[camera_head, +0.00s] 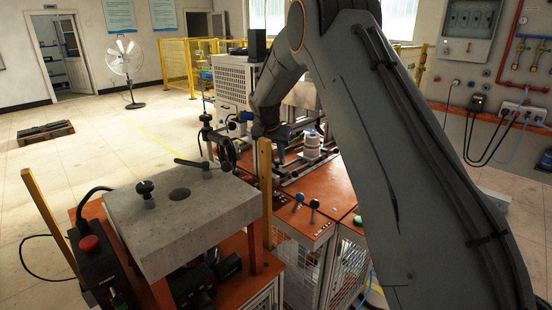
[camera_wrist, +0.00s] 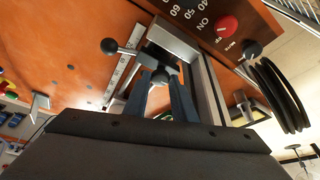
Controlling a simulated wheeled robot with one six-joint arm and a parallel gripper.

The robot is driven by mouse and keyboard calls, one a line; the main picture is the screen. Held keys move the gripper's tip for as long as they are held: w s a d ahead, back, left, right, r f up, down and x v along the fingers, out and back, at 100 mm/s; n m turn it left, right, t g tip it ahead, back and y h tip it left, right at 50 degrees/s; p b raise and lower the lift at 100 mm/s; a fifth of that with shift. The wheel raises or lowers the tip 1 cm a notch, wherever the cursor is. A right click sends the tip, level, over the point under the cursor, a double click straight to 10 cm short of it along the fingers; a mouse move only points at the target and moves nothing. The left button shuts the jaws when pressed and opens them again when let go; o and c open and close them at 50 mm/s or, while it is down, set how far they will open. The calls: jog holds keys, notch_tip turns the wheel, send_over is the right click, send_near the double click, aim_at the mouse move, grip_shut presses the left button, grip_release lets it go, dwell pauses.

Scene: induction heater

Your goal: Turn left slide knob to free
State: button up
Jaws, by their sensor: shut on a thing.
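In the wrist view, my gripper (camera_wrist: 161,88) reaches forward with its two dark fingers on either side of a round dark knob (camera_wrist: 160,76). The fingers are shut on this knob, which sits at a metal slide with a scale (camera_wrist: 122,75) on the orange surface. The knob's lower part is hidden between the fingers. A second black ball knob (camera_wrist: 109,46) on a thin metal lever stands apart to the left of the fingers. I cannot tell from the markings which slide position is free. In the head view my arm reaches down to the machine and its fingers cannot be made out.
A control panel with a red button (camera_wrist: 227,26) and black coiled hoses (camera_wrist: 275,95) lie close to the right of the fingers.

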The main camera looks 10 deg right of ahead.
jog(key=n, duration=0.1)
jog(key=n+y, duration=0.1)
jog(key=n, duration=0.2)
jog(key=shift+s+d+n+t+y, duration=0.1)
jog(key=shift+d+n+t+y, duration=0.2)
jog(key=shift+y, duration=0.1)
jog(key=n+y+b, duration=0.1)
jog(key=n, duration=0.1)
jog(key=n+b, duration=0.1)
jog(key=n, duration=0.1)
jog(key=shift+d+f+n+y, duration=0.1)
jog(key=shift+d+n+y, duration=0.05)
jog(key=shift+n+y, duration=0.2)
jog(key=n+y+b, duration=0.1)
jog(key=n+b, duration=0.3)
jog(key=shift+w+d+y, duration=0.1)
jog(key=shift+w+y, duration=0.1)
jog(key=shift+y, duration=0.15)
jog(key=shift+d+n+g+y+b, duration=0.1)
jog(key=shift+n+g+y+b, duration=0.1)
jog(key=shift+n+g+b, duration=0.65)
jog(key=shift+n+g+y+b, duration=0.2)
jog(key=shift+n+b, duration=0.35)
jog(key=shift+n, duration=0.75)
jog(key=o, duration=0.7)
jog(key=shift+o, duration=0.2)
